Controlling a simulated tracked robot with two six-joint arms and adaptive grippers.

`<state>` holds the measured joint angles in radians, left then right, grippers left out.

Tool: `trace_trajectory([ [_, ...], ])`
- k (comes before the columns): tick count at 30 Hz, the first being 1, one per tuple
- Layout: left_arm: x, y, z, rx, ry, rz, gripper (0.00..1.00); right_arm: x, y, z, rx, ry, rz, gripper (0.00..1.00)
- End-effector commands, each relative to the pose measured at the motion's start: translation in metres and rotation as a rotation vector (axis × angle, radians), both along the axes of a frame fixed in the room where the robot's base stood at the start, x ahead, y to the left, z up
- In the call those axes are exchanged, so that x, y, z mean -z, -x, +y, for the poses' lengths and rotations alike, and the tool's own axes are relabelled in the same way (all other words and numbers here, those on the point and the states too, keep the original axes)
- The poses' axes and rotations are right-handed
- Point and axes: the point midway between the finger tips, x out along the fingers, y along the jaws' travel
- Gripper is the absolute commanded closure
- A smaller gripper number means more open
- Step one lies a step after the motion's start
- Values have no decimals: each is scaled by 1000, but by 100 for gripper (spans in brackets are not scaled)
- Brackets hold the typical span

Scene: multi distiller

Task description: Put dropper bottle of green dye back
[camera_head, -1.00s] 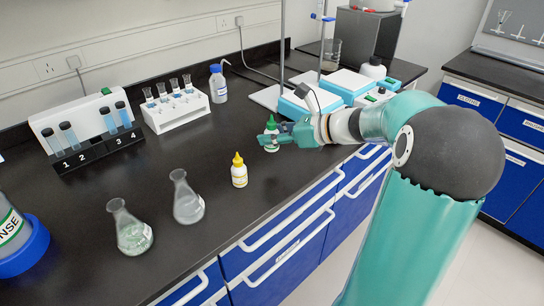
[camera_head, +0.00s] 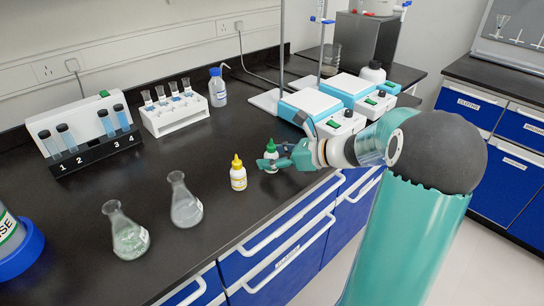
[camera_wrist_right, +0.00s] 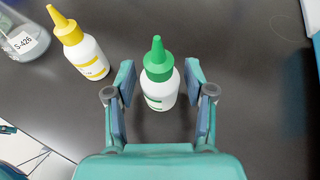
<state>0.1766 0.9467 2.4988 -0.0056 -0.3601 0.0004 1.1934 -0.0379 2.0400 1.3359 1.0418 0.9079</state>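The dropper bottle of green dye (camera_head: 271,160), white with a green nozzle cap, stands upright near the bench's front edge. It also shows in the right wrist view (camera_wrist_right: 160,88), between the fingers of my right gripper (camera_wrist_right: 160,95). Those fingers are open, with a gap on each side of the bottle. In the head view my right gripper (camera_head: 283,160) reaches in from the right at the bottle's height. A similar bottle with a yellow cap (camera_head: 238,176) stands just left of it, and shows in the wrist view (camera_wrist_right: 83,50). My left gripper is out of view.
Two glass flasks (camera_head: 186,203) (camera_head: 129,235) stand on the bench to the left. A white tube rack (camera_head: 176,117), a blue-capped bottle (camera_head: 218,88) and a numbered cuvette holder (camera_head: 97,150) stand behind. Hotplate stirrers (camera_head: 313,105) are at the back right. Bare bench lies behind the green bottle.

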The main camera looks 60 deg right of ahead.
Motion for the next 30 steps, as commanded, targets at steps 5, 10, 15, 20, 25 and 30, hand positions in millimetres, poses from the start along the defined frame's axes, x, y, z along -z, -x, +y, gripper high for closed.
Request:
trace_trajectory([
  [5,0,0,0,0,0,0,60,0,0,0,0,0,0,40],
  [10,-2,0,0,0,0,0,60,-2,0,0,0,0,0,40],
  [15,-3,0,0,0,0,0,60,-8,13,-2,4,2,1,40],
  [20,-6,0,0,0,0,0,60,-19,39,-6,6,3,2,40],
  [25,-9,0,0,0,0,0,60,-33,72,-9,7,2,3,40],
  [30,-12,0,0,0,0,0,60,-43,97,-12,5,1,2,40],
])
